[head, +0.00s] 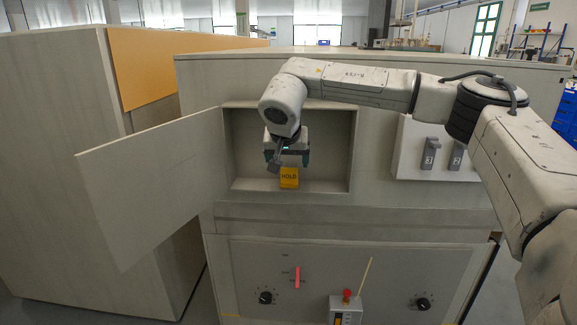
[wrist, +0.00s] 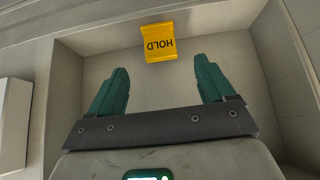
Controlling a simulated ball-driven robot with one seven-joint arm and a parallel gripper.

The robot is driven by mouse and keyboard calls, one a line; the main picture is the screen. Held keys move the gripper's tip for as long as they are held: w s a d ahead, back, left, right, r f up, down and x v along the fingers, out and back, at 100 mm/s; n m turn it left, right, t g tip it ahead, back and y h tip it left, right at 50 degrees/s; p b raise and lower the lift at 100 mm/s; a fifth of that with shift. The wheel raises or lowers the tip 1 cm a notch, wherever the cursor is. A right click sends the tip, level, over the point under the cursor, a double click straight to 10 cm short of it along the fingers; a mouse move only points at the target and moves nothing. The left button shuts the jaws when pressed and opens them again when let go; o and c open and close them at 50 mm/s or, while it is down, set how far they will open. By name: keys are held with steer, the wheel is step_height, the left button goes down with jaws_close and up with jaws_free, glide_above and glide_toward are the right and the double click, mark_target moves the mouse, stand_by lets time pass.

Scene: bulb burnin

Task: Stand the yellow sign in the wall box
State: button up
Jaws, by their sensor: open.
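The yellow sign (head: 289,178), marked HOLD, stands on the floor of the open wall box (head: 335,178), near its front edge. In the wrist view the sign (wrist: 158,42) shows just beyond the fingertips, with its lettering upside down. My gripper (head: 288,165) is inside the box opening, above and behind the sign as seen from the head. In the wrist view my gripper (wrist: 163,80) has its two green fingers spread apart with nothing between them. The sign appears apart from both fingers.
The box door (head: 150,185) hangs open to the left. Switches (head: 430,153) sit on a pale panel right of the box. Below are a panel with black knobs (head: 265,297), a red marker (head: 297,277) and a small box with a red button (head: 347,296). The box floor around the sign is clear.

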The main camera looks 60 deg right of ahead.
steer(key=shift+v, duration=1.6)
